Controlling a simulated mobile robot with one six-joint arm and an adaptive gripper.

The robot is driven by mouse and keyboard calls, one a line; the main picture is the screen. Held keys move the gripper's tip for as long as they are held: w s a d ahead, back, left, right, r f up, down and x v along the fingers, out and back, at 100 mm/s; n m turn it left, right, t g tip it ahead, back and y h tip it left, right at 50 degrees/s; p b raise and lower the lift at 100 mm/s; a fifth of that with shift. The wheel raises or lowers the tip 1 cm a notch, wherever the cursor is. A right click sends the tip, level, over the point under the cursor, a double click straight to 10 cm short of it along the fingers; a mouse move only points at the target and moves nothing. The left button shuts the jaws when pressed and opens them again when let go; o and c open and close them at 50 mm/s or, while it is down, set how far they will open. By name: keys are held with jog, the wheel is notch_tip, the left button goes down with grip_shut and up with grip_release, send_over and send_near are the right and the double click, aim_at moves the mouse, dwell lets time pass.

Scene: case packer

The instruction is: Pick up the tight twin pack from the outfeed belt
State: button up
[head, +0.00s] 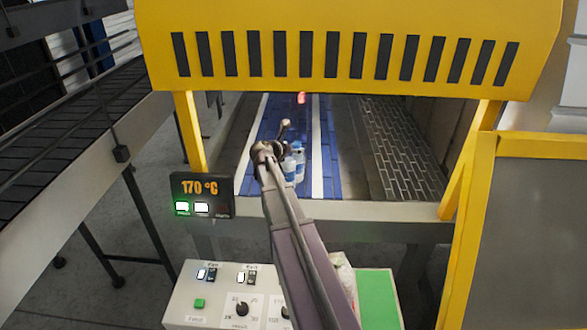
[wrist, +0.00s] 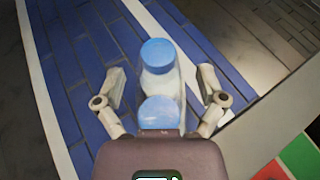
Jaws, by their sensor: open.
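The twin pack (wrist: 160,80), two clear bottles with blue caps side by side, stands on the blue outfeed belt (wrist: 75,65) in the wrist view. Whether film holds the bottles tightly is hard to tell. My gripper (wrist: 162,88) is open, with one finger on each side of the pack and a visible gap on the left. In the head view the pack (head: 293,165) stands on the belt (head: 330,150), just right of my gripper (head: 278,145), which partly hides it.
A yellow slatted hood (head: 345,50) spans above the belt, on yellow posts. A 170 °C display (head: 202,194) sits at the front left. A control panel (head: 225,295) and green pad (head: 378,298) are below. A dark brick-patterned belt (head: 400,150) runs at right.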

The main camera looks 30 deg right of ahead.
grip_shut()
jog(key=shift+r, duration=0.1)
dwell(0.4)
jog(key=shift+r+p, duration=1.7)
jog(key=shift+p, duration=0.1)
jog(key=s+a+r+p, duration=0.1)
jog(key=s+a, duration=0.9)
jog(key=a, duration=0.2)
jog(key=shift+s+r, duration=0.15)
jog(key=shift+r, duration=0.05)
jog(key=shift+a, duration=0.15)
